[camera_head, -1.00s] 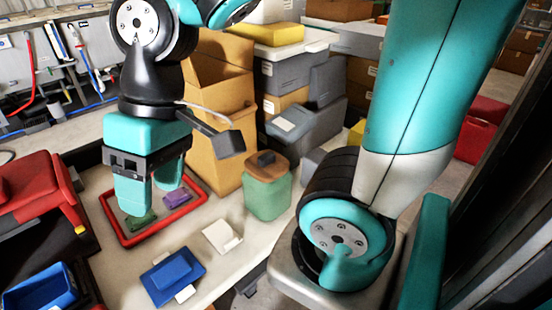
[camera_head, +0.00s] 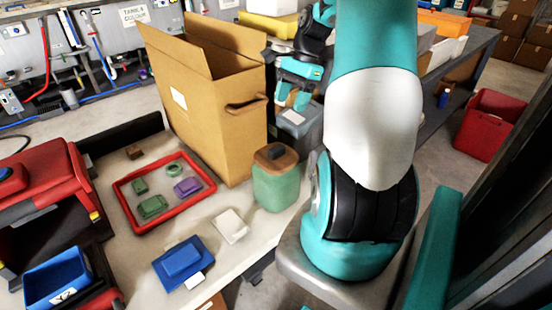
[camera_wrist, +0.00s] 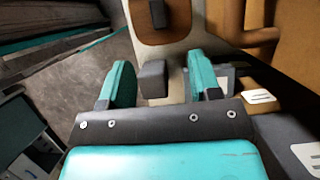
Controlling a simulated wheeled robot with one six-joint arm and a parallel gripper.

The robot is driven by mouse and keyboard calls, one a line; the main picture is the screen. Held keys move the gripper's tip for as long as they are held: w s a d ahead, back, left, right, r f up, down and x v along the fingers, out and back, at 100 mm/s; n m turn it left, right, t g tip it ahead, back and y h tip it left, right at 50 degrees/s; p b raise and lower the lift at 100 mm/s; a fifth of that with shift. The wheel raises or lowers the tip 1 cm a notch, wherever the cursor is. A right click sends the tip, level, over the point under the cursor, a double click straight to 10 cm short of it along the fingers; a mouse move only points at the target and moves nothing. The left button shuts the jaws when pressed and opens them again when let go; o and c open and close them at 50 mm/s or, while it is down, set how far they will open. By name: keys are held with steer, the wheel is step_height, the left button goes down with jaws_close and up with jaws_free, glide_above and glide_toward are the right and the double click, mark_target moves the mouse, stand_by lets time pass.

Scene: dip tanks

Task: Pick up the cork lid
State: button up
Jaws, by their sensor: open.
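The cork lid (camera_head: 268,162), brown with a dark knob (camera_head: 277,150) on top, sits on a green jar (camera_head: 276,190) near the bench edge. In the wrist view the brown lid (camera_wrist: 180,22) and its dark knob show at the top edge, partly cut off, ahead of the fingers. My gripper (camera_head: 293,98) is open, behind and above the jar in the head view, apart from the lid. In the wrist view its two teal fingers (camera_wrist: 162,82) stand apart. A small dark block shows between them; I cannot tell what it is.
A tall open cardboard box (camera_head: 205,120) stands just left of the jar. A red tray (camera_head: 125,205) holds several small coloured pieces. A white piece (camera_head: 230,225) and a blue block (camera_head: 182,262) lie in front. Grey containers (camera_head: 300,128) stand behind the jar.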

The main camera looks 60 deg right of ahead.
glide_above(276, 148)
steer(key=d, duration=0.2)
steer(key=f, duration=0.7)
steer(key=shift+s+d, duration=0.15)
steer(key=shift+s, duration=0.05)
steer(key=shift+p+x, duration=0.55)
steer(key=shift+x, duration=2.3)
steer(key=shift+s, duration=0.1)
steer(key=shift+c, duration=0.4)
steer(key=c, duration=0.9)
